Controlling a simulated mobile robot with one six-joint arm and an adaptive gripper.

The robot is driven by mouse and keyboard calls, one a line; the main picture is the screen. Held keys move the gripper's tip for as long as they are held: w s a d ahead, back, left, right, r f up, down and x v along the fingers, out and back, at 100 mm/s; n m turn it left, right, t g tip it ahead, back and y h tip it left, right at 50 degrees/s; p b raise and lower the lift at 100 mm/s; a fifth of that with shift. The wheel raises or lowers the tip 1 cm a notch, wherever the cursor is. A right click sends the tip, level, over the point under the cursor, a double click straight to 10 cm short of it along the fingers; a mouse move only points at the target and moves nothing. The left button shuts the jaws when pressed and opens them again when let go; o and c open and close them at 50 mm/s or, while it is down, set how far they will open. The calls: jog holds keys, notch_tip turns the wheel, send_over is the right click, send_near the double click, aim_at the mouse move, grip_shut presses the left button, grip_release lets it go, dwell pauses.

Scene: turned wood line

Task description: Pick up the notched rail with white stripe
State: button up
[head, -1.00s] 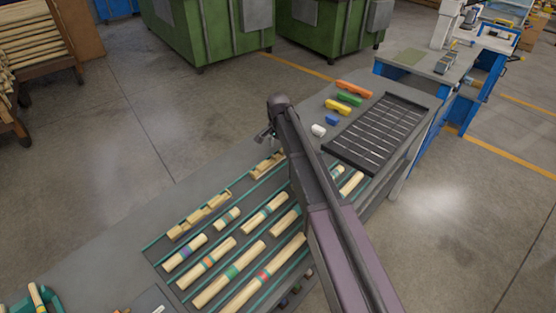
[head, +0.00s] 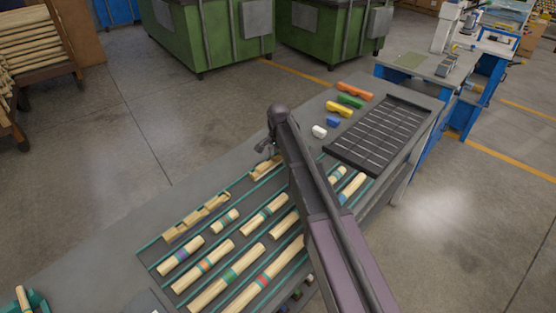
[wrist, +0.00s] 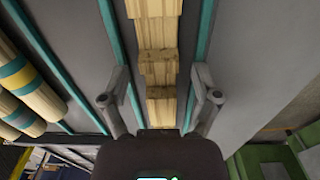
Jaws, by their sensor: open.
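A notched pale wood rail (wrist: 158,72) runs lengthwise between my fingers in the wrist view, with stepped cuts along it. My gripper (wrist: 160,98) is open, one finger on each side of the rail and apart from it. In the head view my gripper (head: 265,147) hangs just above a short notched rail (head: 265,168), partly hidden by my arm. Another, longer notched rail (head: 197,216) lies in the same row to the left. I cannot make out a white stripe on either rail.
Teal dividers separate rows of round wooden rods (head: 229,290) with coloured bands. The grey table strip (head: 110,245) beyond the rails is bare.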

aim_at(278, 157)
grip_shut()
jog(key=shift+r, duration=0.15)
dwell(0.4)
notch_tip(278, 157, up, 3)
jog(key=p, duration=0.3)
jog(key=s, duration=0.5)
jog(key=s+r+p, duration=0.1)
jog(key=s, duration=0.4)
jog(key=s+p, duration=0.1)
jog(key=s, duration=0.5)
jog(key=shift+r, duration=0.35)
